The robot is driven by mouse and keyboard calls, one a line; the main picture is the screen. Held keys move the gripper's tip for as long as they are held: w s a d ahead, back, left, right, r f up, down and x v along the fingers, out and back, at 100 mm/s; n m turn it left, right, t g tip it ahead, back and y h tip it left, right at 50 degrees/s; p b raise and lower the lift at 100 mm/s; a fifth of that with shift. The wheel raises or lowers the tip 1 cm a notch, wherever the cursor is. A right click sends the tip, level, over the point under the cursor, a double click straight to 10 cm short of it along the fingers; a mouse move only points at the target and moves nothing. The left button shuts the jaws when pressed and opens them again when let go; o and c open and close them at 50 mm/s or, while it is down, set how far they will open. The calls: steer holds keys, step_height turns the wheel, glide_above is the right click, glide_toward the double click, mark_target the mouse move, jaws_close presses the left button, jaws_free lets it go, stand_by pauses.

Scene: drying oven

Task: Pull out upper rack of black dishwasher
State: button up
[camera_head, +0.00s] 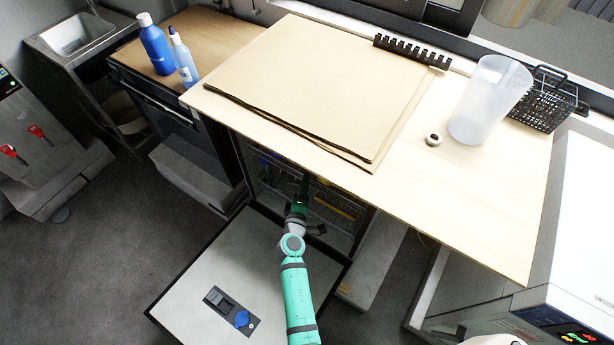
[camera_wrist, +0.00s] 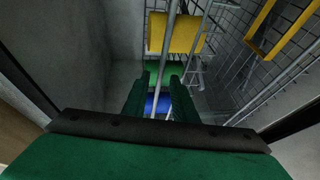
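The dishwasher stands under the wooden worktop, its door (camera_head: 215,265) folded down flat. Part of a wire rack (camera_head: 325,212) shows inside its dark opening; I cannot tell its level. My gripper (camera_head: 303,188) reaches into the opening at the rack's front, partly hidden by the worktop edge. In the wrist view, my gripper's green fingers (camera_wrist: 160,79) are apart, with a thin metal rod (camera_wrist: 165,65) of the rack running between them. I cannot tell whether they touch the rod. Yellow (camera_wrist: 175,32), green and blue pieces sit beyond the fingers.
The worktop (camera_head: 480,200) overhangs the opening and carries brown sheets (camera_head: 320,85), a clear jug (camera_head: 490,100) and a black basket (camera_head: 545,100). Blue bottles (camera_head: 155,45) stand at the left. Grey floor (camera_head: 100,270) is free left of the door.

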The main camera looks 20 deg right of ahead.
steer(key=shift+x, duration=1.8)
steer(key=shift+c, duration=0.3)
jaws_close()
